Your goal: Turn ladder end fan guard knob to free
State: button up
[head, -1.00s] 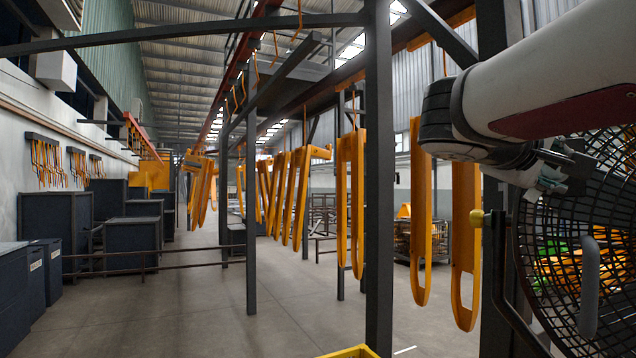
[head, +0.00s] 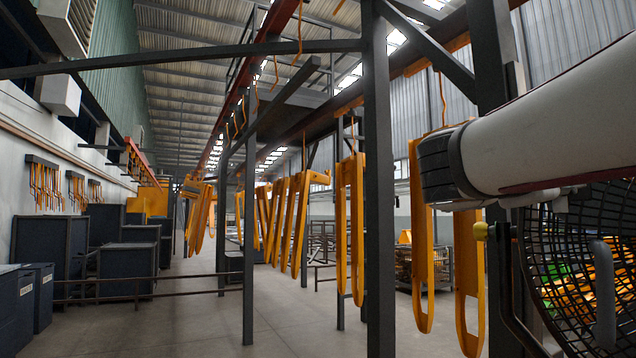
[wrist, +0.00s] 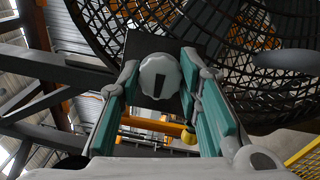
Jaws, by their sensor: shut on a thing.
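A pale grey round knob (wrist: 160,77) with a scalloped rim and a dark slot shows in the wrist view, in front of a dark square plate (wrist: 150,45). The slot stands close to upright, leaning slightly. My gripper (wrist: 160,68) has its teal-padded fingers on either side of the knob, tips at its left and right edges, shut on it. The black mesh guard of the fan (head: 590,265) is at the right in the head view and behind the plate in the wrist view. In the head view my arm hides the knob and most of my gripper.
A dark steel post (head: 380,200) stands left of my arm. Orange hanging loops (head: 421,260) are close by. Open floor (head: 200,320) lies to the left.

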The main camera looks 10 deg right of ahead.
dwell(0.4)
jog(key=o, duration=1.1)
jog(key=shift+o, duration=0.2)
jog(key=v, duration=1.2)
